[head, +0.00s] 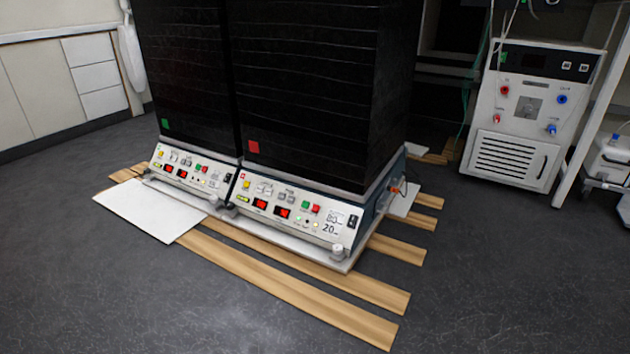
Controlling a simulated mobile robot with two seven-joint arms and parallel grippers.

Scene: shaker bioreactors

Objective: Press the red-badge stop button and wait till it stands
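Two black box-shaped shakers stand side by side on low bases. The display digits are too small to read. Neither gripper is in view.
The shakers stand on white boards (150,213) over wooden planks (290,290) on the dark floor. A grey unit with knobs (523,115) stands at right beside a white frame. White cabinets (40,90) line the left wall. Open floor lies in front.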

